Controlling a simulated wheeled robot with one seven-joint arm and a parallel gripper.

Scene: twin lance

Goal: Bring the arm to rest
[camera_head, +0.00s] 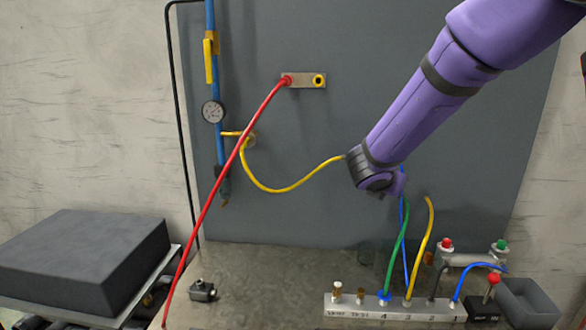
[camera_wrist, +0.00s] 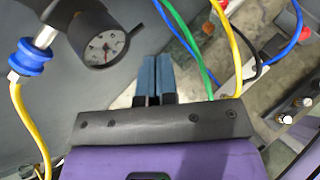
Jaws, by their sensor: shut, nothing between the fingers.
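My purple arm (camera_head: 420,100) reaches in from the upper right in the head view and bends at a dark wrist joint in front of the grey panel. The fingers are hidden there. In the wrist view, my gripper (camera_wrist: 152,62) shows two blue-grey fingers side by side, closed with nothing between them. A round dial gauge (camera_wrist: 103,46) appears just left of the fingertips. A blue-collared fitting (camera_wrist: 33,56) with a yellow hose (camera_wrist: 33,125) lies farther left. I cannot tell whether the fingers touch anything.
A white socket strip (camera_head: 350,309) with green, yellow and blue cables stands on the bench. The red hose (camera_head: 225,190) slants down from the wall plate (camera_head: 305,81). A blue pipe (camera_head: 212,145) runs up the panel. A grey bin (camera_head: 528,303) is at right, a dark box (camera_head: 85,262) at left.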

